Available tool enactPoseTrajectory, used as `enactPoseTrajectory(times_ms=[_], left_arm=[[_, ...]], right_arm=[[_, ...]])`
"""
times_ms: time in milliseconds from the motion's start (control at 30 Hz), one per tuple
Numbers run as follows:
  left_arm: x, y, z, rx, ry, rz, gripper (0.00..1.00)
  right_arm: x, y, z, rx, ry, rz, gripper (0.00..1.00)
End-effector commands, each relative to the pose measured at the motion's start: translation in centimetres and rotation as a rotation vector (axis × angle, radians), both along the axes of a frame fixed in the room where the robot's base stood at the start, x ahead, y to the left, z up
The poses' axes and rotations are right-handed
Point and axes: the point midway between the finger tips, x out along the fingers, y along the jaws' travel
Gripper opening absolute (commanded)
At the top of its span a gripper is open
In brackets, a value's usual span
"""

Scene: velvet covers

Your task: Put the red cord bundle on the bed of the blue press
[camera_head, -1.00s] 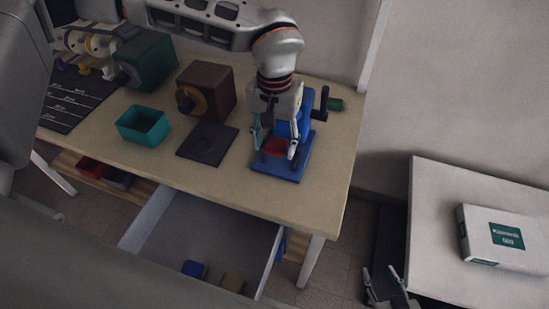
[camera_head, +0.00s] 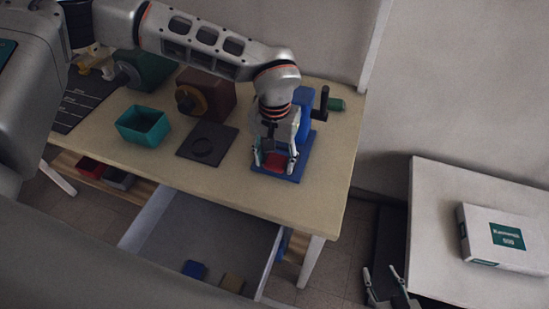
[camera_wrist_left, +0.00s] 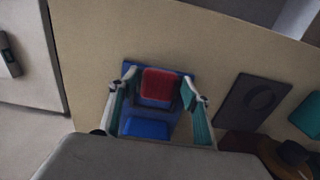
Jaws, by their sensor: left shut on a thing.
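The red cord bundle (camera_head: 275,163) is between the fingers of my left gripper (camera_head: 274,161), at the front part of the blue press (camera_head: 304,124) on the table. My left gripper is shut on it. In the left wrist view, the bundle (camera_wrist_left: 158,84) lies between the two fingers, over the blue press (camera_wrist_left: 148,128). I cannot tell whether its underside touches the press bed. My gripper and wrist hide part of the press. My right gripper (camera_head: 384,277) is low at the bottom right, beside the white side table, open and empty.
A black plate with a round mark (camera_head: 205,145), a teal bin (camera_head: 142,128), a dark red box with a yellow dial (camera_head: 214,95) and a green box (camera_head: 152,70) stand left of the press. A drawer (camera_head: 200,235) hangs open below. A white carton (camera_head: 505,238) lies right.

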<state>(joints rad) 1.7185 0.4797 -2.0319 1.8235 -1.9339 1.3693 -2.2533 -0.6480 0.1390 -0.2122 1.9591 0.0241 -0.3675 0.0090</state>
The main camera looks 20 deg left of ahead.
Motion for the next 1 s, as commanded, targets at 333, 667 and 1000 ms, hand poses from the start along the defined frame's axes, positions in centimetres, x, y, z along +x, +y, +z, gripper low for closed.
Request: enactPoseTrajectory(times_ms=[333,667,1000], left_arm=[[0.0,0.0,-0.8,0.000,-0.001,-0.001,0.33],[0.0,0.0,-0.8,0.000,0.000,0.000,0.65],[0.2,0.0,1.5,-0.001,-0.005,0.000,0.65]], right_arm=[[-0.1,0.0,-0.4,0.000,0.002,0.001,0.40],[0.0,0.0,-0.2,0.001,-0.003,0.000,0.40],[0.2,0.0,0.6,0.001,-0.006,0.000,0.40]])
